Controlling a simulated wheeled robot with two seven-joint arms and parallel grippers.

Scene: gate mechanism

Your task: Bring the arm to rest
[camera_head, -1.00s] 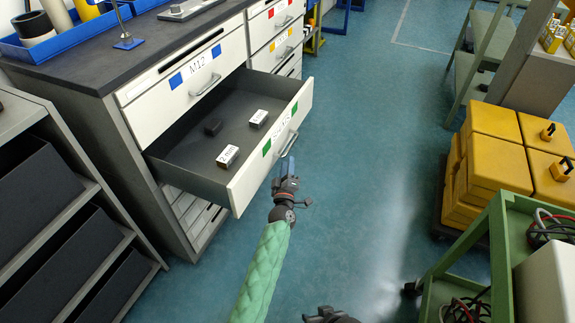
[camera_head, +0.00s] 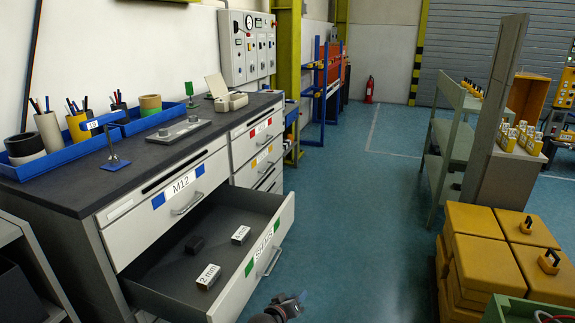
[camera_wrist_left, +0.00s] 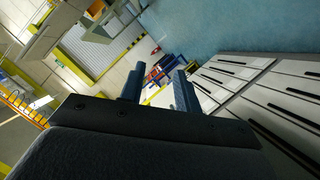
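My left gripper (camera_head: 300,299) shows at the bottom edge of the head view, just in front of the open drawer (camera_head: 252,290), to the right of its handle (camera_head: 271,262). It looks clear of the handle. In the left wrist view, its two blue fingers (camera_wrist_left: 159,88) stand apart with nothing between them. The drawer is pulled out below the drawer marked M12 (camera_head: 165,200). It holds two white-labelled boxes, one near (camera_head: 208,276) and one farther back (camera_head: 241,235), and a dark block (camera_head: 195,244). My right gripper is not in view.
The dark worktop (camera_head: 75,190) carries blue trays (camera_head: 50,165) and pen cups. Yellow cases (camera_head: 485,265) are stacked at the right, near a green cart (camera_head: 520,310). A grey-green shelf (camera_head: 440,150) stands farther back. The blue floor (camera_head: 365,220) between is clear.

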